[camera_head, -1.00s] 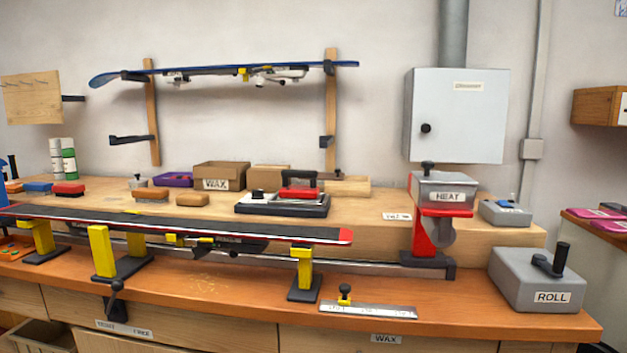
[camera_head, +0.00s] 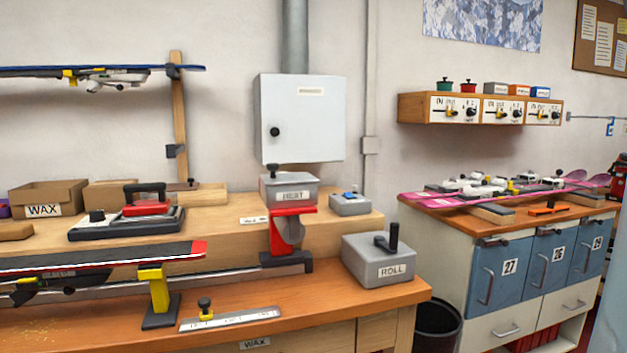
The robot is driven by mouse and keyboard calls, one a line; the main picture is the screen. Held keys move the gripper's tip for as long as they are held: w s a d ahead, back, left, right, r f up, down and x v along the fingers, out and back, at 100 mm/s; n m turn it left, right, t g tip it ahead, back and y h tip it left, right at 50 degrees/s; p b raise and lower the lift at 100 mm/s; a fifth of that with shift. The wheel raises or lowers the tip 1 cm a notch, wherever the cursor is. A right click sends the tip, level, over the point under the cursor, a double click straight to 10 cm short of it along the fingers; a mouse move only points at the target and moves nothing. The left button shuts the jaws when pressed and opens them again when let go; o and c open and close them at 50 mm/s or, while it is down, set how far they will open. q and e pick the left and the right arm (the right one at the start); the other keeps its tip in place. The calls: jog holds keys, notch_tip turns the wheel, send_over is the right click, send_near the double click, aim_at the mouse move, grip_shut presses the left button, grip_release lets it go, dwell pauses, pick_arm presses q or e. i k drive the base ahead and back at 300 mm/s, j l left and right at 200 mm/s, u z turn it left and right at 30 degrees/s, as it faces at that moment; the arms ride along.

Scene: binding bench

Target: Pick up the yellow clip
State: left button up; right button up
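No loose yellow clip can be made out for certain. Several yellow parts show. A yellow upright (camera_head: 158,290) on a dark foot stands under the red-tipped ski at the lower left. A small yellow part (camera_head: 69,75) sits under the blue ski on the wall rack. A tiny yellow piece (camera_head: 510,187) stands among white and dark parts on the right-hand bench; it is too small to name. Neither of my grippers is in view.
A grey ROLL box (camera_head: 385,262) stands at the wooden bench's right end, beside the red HEAT press (camera_head: 291,215). A dark bin (camera_head: 436,325) stands in the gap between benches. The right bench holds pink skis (camera_head: 435,198), an orange tool (camera_head: 548,208) and blue numbered doors (camera_head: 549,262) below.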

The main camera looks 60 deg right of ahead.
aim_at(515, 191)
jog(key=z, duration=2.9)
jog(key=i+l, duration=0.1)
